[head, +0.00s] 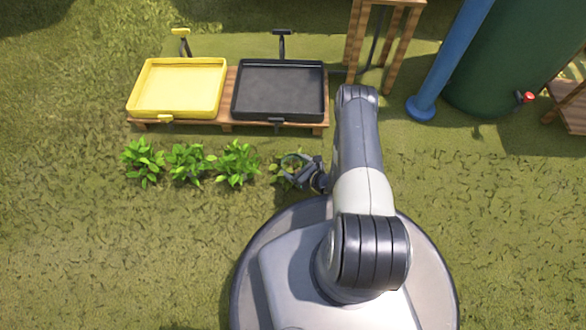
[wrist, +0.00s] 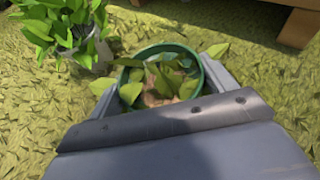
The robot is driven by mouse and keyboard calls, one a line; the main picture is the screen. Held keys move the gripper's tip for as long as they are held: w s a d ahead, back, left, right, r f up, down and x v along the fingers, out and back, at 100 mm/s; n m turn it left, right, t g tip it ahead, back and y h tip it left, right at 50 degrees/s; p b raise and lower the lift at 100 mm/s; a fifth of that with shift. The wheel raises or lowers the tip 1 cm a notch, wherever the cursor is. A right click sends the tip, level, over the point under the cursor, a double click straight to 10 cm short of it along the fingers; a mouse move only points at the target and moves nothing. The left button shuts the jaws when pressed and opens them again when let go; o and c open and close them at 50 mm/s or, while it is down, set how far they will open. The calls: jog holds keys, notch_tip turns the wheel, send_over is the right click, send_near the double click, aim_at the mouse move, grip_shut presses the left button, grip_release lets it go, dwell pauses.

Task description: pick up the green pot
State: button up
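The green pot (wrist: 200,93) shows in the wrist view as a round green rim with brown soil and leaves inside. My gripper (wrist: 155,74) has its two fingers spread apart, one on each side of the pot. The near side of the pot is hidden behind my gripper's body, and I cannot tell whether the fingers touch it. In the head view my gripper (head: 291,166) is low over the grass at the right end of a row of plants, and the pot's body is mostly hidden there.
Several leafy plants stand in a row to the left, the nearest one (head: 237,163) close to my gripper. Behind them a low wooden bench (head: 228,122) carries a yellow tray (head: 140,106) and a black tray (head: 280,114). A blue post (head: 445,65) and a green tank (head: 515,60) stand at the right.

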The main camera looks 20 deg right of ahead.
jog(key=c, duration=0.7)
